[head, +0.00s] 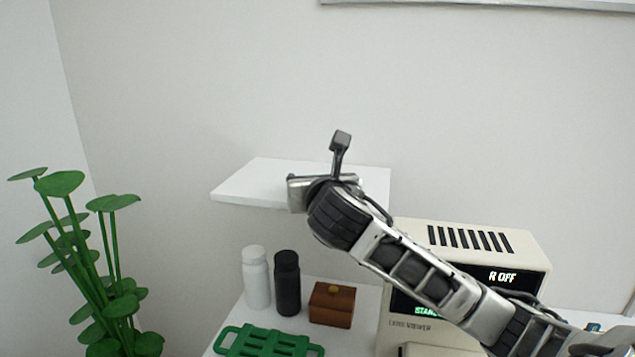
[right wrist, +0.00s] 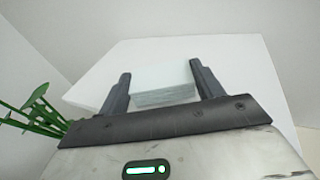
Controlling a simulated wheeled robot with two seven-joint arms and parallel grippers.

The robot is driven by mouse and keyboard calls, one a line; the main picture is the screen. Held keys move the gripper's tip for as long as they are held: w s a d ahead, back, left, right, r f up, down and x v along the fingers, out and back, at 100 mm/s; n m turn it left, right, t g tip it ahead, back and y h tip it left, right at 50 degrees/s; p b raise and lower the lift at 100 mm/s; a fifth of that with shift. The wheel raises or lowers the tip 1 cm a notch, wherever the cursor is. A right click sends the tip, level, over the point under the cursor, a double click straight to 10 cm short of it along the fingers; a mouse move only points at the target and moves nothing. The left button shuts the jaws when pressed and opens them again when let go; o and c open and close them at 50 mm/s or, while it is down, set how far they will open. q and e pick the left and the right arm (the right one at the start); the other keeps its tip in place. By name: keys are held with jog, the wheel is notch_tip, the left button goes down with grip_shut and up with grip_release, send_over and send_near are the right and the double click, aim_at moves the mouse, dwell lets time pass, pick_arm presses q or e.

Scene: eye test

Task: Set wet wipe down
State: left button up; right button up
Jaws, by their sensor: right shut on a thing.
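The wet wipe (right wrist: 165,84) is a pale, whitish block with fine layers along its near side, seen in the right wrist view. My right gripper (right wrist: 160,72) is shut on it, with one dark finger on each side. A white wall shelf (head: 245,180) lies under and behind the hand; it also fills the background of the right wrist view (right wrist: 240,60). In the head view my right gripper (head: 298,193) is over the shelf, and its own hand hides the wipe. I cannot tell whether the wipe touches the shelf. My left gripper is out of view.
Below the shelf, a white bottle (head: 257,280), a black bottle (head: 287,284), a wooden box (head: 332,304) and a green rack (head: 268,342) stand on a white table. A beige lens viewer (head: 530,262) is behind my right arm. A plant (head: 115,275) stands left. The shelf's left part is bare.

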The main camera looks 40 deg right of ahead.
jog(key=shift+s+f, duration=0.1)
jog(key=shift+f, duration=0.1)
jog(key=shift+f, duration=0.15)
jog(key=o, duration=0.9)
jog(key=shift+o, duration=0.2)
